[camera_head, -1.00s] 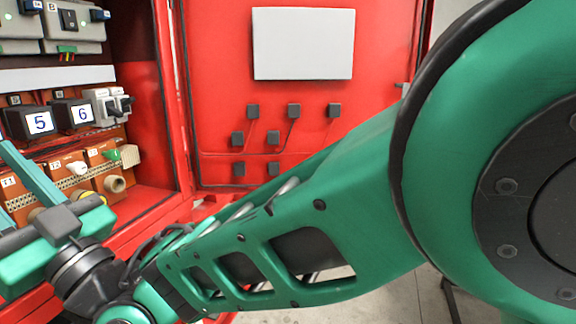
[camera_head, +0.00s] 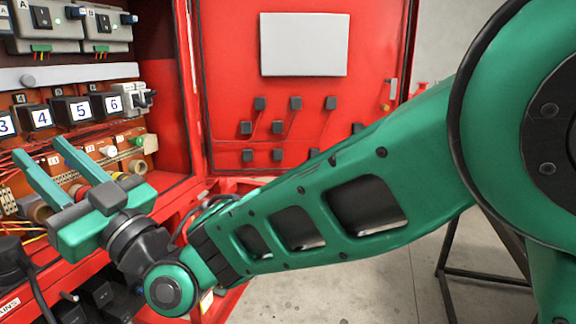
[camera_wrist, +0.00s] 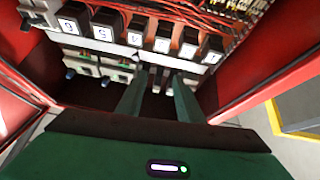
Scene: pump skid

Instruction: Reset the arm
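My gripper (camera_head: 47,163) shows at the left of the head view, in front of the open red cabinet. Its two long green fingers stand apart with nothing between them. In the wrist view my gripper (camera_wrist: 158,92) has its fingers reaching toward a row of numbered black blocks and grey modules, with a visible gap. In the head view the fingertips overlap the lower rows inside the cabinet. I cannot tell from these views whether they touch anything.
The red cabinet door (camera_head: 375,55) stands open with a blank white plate (camera_head: 304,45). Numbered black blocks (camera_head: 73,110), grey modules (camera_head: 43,27) and coloured knobs (camera_head: 135,141) fill the cabinet. A black frame (camera_head: 482,275) stands at the lower right. Concrete floor (camera_head: 330,280) is clear.

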